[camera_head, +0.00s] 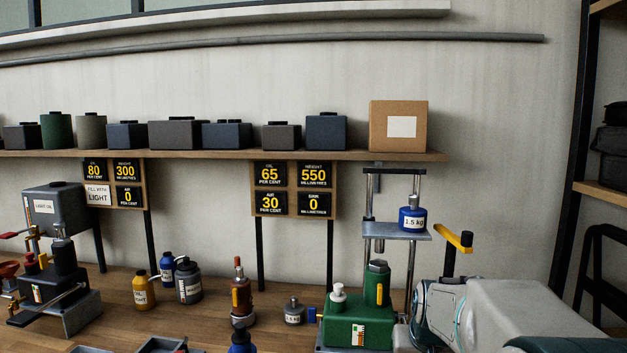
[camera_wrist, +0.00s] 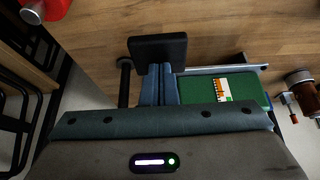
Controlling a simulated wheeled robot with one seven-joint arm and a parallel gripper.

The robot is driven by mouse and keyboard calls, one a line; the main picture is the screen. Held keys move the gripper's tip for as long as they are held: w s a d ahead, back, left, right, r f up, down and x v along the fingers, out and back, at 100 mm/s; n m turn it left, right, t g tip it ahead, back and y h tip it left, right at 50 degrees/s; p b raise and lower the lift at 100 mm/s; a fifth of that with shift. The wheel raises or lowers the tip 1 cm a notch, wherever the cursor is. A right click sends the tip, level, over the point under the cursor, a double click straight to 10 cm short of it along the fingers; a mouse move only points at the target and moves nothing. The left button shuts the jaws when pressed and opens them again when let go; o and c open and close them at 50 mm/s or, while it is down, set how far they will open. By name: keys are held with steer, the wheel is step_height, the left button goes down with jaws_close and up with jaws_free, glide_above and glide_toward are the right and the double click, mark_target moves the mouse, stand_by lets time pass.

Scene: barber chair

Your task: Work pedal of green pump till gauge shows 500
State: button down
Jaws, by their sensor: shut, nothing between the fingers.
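The green pump (camera_head: 345,333) stands on the bench at the lower right of the head view, with a small level label on its front. Its green body (camera_wrist: 200,88) and label also show in the wrist view. A black pedal pad (camera_wrist: 158,46) lies just beyond my fingertips in the wrist view. My gripper (camera_wrist: 160,70) is shut and empty, its fingers side by side at the pad's near edge; I cannot tell whether they touch it. The display board (camera_head: 293,189) reads 65 per cent, 550 millimetres, 30 per cent and 0 millimetres.
A lift frame behind the pump bears a blue 1.5 kg weight (camera_head: 412,218) on its plate. A yellow-ended lever (camera_head: 455,239) stands to the right. Bottles (camera_head: 188,282) and a red-brown cylinder (camera_head: 241,297) stand left. Another pump (camera_head: 55,285) and board are at far left.

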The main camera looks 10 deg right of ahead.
steer(key=shift+f, duration=0.1)
step_height(320, 180, down, 7)
steer(key=w+b, duration=0.1)
steer(key=b, duration=0.4)
steer(key=shift+d+b, duration=0.15)
steer(key=shift+b, duration=0.25)
steer(key=shift+f, duration=0.15)
steer(key=shift+b+x, duration=0.85)
steer(key=shift+x, duration=0.25)
steer(key=shift+s, duration=0.1)
stand_by(1.5)
